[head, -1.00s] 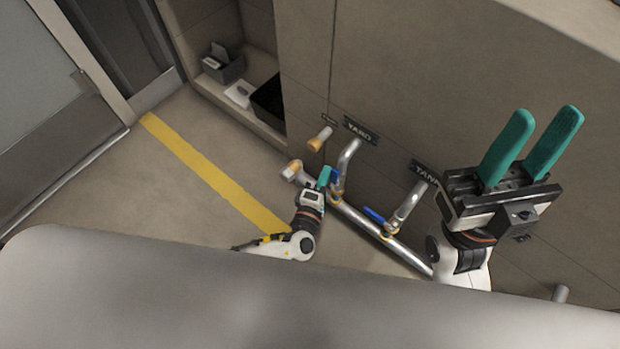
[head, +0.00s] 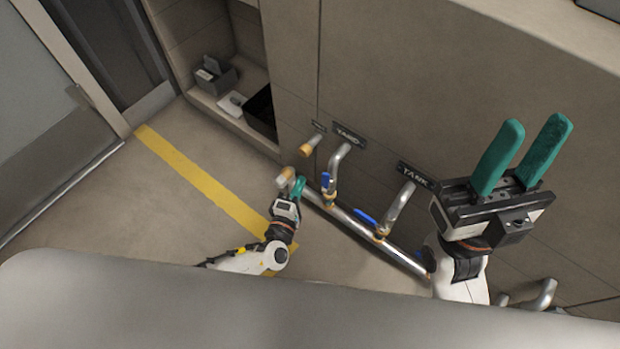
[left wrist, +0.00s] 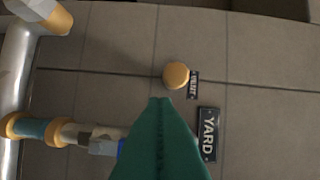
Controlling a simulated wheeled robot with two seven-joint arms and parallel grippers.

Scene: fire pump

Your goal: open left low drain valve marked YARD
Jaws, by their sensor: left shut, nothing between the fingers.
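The YARD plate (head: 348,135) is on the wall, with a bent silver pipe (head: 338,162) below it. The YARD valve's blue handle (head: 326,182) stands roughly along its pipe. My left gripper (head: 299,185) is shut and empty, just left of this handle and apart from it in the head view. In the left wrist view, its teal fingers (left wrist: 160,128) partly cover the valve, and only a sliver of blue handle (left wrist: 121,149) shows beside them. The YARD plate (left wrist: 208,135) is to their right. My right gripper (head: 523,155) is open and empty, raised at right.
The TANK valve's blue handle (head: 366,217) lies across its pipe, below the TANK plate (head: 417,176). A silver manifold pipe (head: 355,229) runs low along the wall. An orange-tipped stub (head: 307,149) sticks out left of YARD. Floor left of the yellow stripe (head: 195,178) is clear.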

